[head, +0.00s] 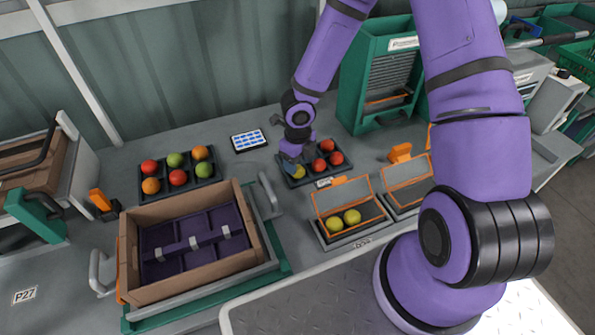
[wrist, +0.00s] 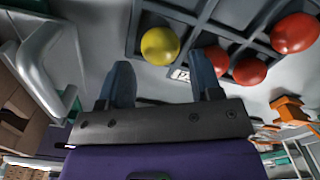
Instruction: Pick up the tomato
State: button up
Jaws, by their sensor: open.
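A yellow tomato (head: 298,171) sits in a compartment of the dark tray (head: 290,182) on the bench, partly hidden by my gripper. Several red tomatoes (head: 336,158) sit in the same tray to its right. My gripper (head: 293,162) is over the left part of this tray. In the wrist view, the yellow tomato (wrist: 159,46) lies just beyond the fingertips, roughly in line with the gap between them. My gripper (wrist: 164,74) is open with nothing between its fingers. A red tomato (wrist: 214,60) shows beside the right finger, partly hidden by it.
A second dark tray (head: 183,187) holds red, green and orange tomatoes at the left. A brown crate (head: 185,282) with a purple insert stands in front. A bin (head: 347,236) with two yellow tomatoes is nearer me. A green machine (head: 356,75) stands behind on the right.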

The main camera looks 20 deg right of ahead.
aim_at(298, 167)
jog(key=shift+f, duration=1.5)
jog(key=c, duration=0.5)
jog(key=shift+o, duration=0.2)
